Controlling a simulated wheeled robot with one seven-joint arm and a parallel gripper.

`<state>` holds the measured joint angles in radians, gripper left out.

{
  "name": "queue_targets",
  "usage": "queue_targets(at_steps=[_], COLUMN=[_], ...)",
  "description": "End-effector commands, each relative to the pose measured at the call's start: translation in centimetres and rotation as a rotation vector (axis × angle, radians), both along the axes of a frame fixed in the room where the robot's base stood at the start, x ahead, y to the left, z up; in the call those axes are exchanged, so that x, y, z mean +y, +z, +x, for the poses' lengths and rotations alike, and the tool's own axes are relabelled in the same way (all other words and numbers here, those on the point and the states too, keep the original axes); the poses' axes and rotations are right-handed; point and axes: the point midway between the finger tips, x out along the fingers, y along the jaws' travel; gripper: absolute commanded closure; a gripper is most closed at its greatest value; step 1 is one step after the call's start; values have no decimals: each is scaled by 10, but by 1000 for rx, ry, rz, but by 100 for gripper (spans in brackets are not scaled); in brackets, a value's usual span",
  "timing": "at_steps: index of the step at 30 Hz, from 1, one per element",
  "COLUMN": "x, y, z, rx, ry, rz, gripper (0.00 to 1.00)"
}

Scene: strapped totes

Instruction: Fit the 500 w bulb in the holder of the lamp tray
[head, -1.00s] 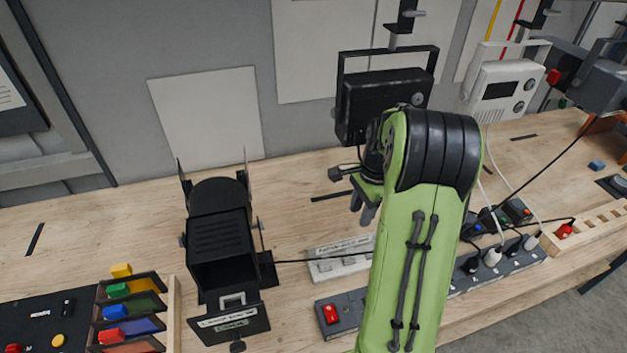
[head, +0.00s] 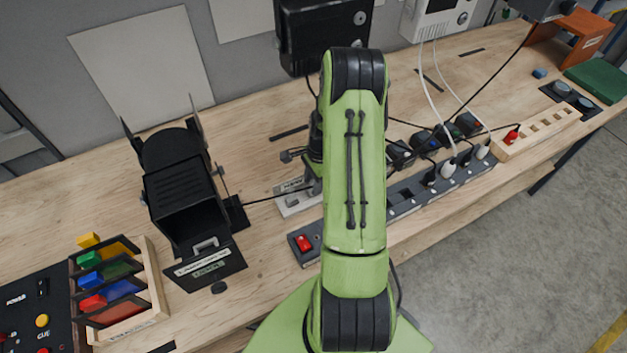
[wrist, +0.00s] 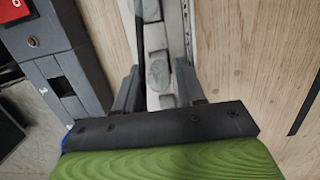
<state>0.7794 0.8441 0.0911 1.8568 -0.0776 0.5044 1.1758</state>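The black lamp housing (head: 185,195) stands open on the bench at left in the head view. Its tray (head: 222,262) sticks out in front, with pale labels and a light bracket-like part (head: 206,244), probably the holder. A white labelled rack (head: 290,202) with pale pieces lies right of the lamp, partly hidden by my arm. In the wrist view, my gripper (wrist: 157,88) has its fingers apart, over the white rack. A pale grey piece (wrist: 157,70) shows between them; I cannot tell if it is the 500 w bulb. In the head view my arm hides the fingers.
A power strip (head: 405,208) with a red switch runs along the bench front, beside the rack. A cable crosses from the lamp to the rack. Coloured filters in a wooden rack (head: 155,290) stand at left. A black lamp (head: 320,35) hangs behind my arm.

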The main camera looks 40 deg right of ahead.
Motion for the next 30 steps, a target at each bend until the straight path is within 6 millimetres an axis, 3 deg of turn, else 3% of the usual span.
queue_targets(at_steps=[8,15,16,17,22,30], x=[0,0,0,0,0,0], y=[-2,-2,-2,-2,-2,6], z=[0,0,0,0,0,0], rx=[0,0,0,0,0,-1], ry=[0,0,0,0,1,1], rz=[0,0,0,0,0,0], gripper=[62,99,100,75,100,100])
